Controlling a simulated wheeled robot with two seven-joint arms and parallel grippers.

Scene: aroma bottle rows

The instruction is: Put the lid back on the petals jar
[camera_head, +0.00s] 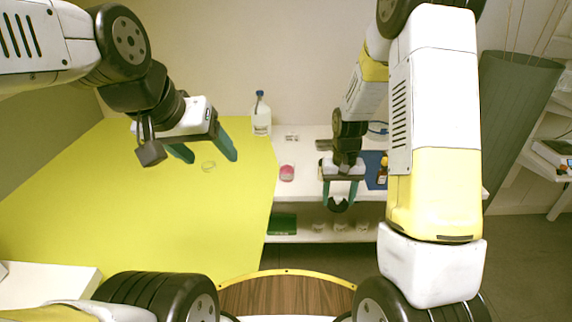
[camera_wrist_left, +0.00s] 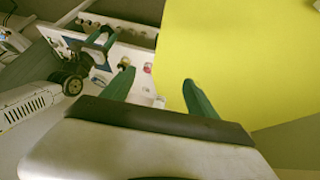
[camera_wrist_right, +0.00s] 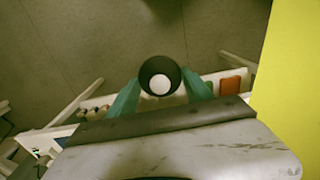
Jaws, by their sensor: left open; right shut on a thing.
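The petals jar looks to be the small pink jar (camera_head: 287,173) on the white table, left of my right gripper; a small pink-red spot (camera_wrist_left: 147,68) in the left wrist view may be the same jar. My right gripper (camera_head: 339,200) is shut on a dark round piece (camera_head: 338,206), which looks like the lid. In the right wrist view the lid (camera_wrist_right: 146,74) shows as a dark disc with a pale round centre between the fingertips. It is held in the air in front of the white table, apart from the jar. My left gripper (camera_head: 209,157) is open and empty above the yellow surface.
A clear bottle with a blue top (camera_head: 261,115) stands behind the jar. An amber bottle (camera_head: 383,170) stands on a blue mat (camera_head: 372,160) right of my right gripper. A lower shelf (camera_head: 310,237) holds several items.

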